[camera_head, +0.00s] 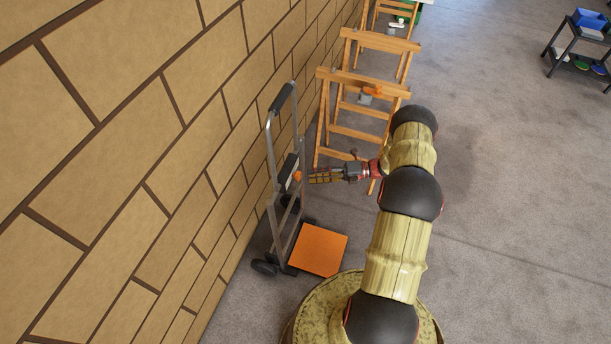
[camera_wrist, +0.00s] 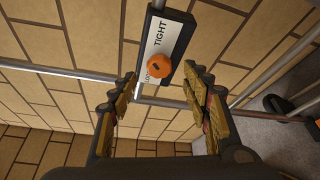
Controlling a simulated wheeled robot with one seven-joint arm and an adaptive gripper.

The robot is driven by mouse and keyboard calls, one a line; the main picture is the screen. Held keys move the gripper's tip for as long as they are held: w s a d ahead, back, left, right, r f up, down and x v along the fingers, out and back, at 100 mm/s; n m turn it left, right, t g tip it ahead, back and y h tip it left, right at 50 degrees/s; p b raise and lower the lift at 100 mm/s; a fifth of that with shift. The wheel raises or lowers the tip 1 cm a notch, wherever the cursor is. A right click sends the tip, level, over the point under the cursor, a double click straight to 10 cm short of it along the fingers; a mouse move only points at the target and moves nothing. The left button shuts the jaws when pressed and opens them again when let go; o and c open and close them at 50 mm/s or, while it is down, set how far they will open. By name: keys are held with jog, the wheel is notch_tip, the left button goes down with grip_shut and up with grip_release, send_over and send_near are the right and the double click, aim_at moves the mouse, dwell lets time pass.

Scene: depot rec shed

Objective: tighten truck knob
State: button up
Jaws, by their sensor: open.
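The hand truck (camera_head: 276,150) stands upright against the brick wall, with a grey tube frame, black wheels and an orange plate (camera_head: 318,249) at its foot. Its orange knob (camera_wrist: 159,68) sits on a black bracket with a white label reading "TIGHT" at one end; the word at the other end is partly covered by the knob. The knob also shows small in the head view (camera_head: 297,176). My gripper (camera_wrist: 160,88) is open and empty, its fingers on either side of and short of the knob, apart from it. In the head view my gripper (camera_head: 311,178) points left at the knob.
Wooden sawhorses (camera_head: 362,79) stand along the wall behind the truck, the nearest close to my wrist. A dark cart (camera_head: 580,50) with a blue bin is at the far right. Grey carpet (camera_head: 510,200) is clear to the right.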

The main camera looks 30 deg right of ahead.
jog(key=f+v, duration=0.1)
jog(key=v, duration=0.6)
jog(key=shift+d+r, duration=0.15)
jog(key=shift+r, duration=0.35)
jog(key=shift+s, duration=0.1)
